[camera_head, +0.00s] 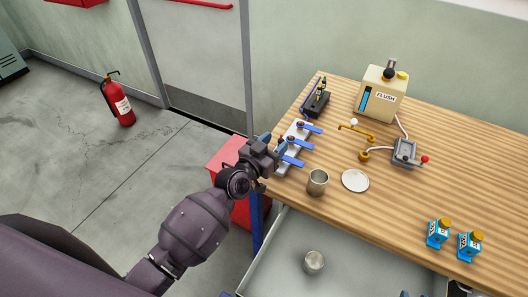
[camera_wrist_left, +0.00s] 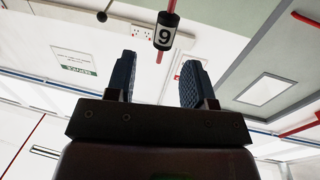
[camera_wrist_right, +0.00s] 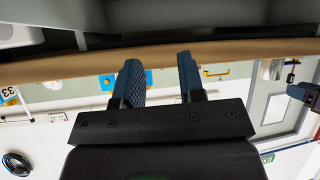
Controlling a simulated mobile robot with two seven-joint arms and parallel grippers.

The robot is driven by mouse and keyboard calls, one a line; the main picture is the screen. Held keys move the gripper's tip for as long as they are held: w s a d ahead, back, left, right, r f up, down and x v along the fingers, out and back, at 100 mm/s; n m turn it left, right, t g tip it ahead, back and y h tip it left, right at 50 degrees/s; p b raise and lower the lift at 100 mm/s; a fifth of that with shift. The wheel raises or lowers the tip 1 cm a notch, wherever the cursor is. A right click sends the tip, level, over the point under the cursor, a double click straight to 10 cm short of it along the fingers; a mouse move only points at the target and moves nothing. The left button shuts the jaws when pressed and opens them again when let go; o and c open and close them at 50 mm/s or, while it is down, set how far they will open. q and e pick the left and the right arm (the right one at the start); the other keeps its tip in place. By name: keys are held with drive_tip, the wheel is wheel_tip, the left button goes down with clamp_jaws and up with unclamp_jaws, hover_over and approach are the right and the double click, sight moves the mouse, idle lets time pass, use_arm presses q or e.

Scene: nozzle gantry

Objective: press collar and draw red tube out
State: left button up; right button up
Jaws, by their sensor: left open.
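In the left wrist view, a short dark cylinder (camera_wrist_left: 166,32) with a white label "9" hangs above the gap between my left fingers. A red tube (camera_wrist_left: 171,6) shows at its top, and a short red piece shows below it. I cannot tell whether the cylinder is the collar. My left gripper (camera_wrist_left: 160,62) is open with nothing between its fingers, and the cylinder appears beyond the fingertips. In the head view my left gripper (camera_head: 264,160) is at the table's left edge. My right gripper (camera_wrist_right: 160,70) is open and empty in its wrist view, near the table's edge.
A wooden table (camera_head: 330,225) holds blue-handled valves (camera_head: 293,145), a cup (camera_head: 317,182), a white dish (camera_head: 355,181), a FLUSH container (camera_head: 381,95), a switch box (camera_head: 404,153) and two blue units (camera_head: 438,233). A red cabinet (camera_head: 228,158) stands left. A drawer (camera_head: 290,245) below holds another cup (camera_head: 313,262).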

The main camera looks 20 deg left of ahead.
sight(281, 139)
use_arm(q)
drive_tip(key=shift+x, duration=1.8)
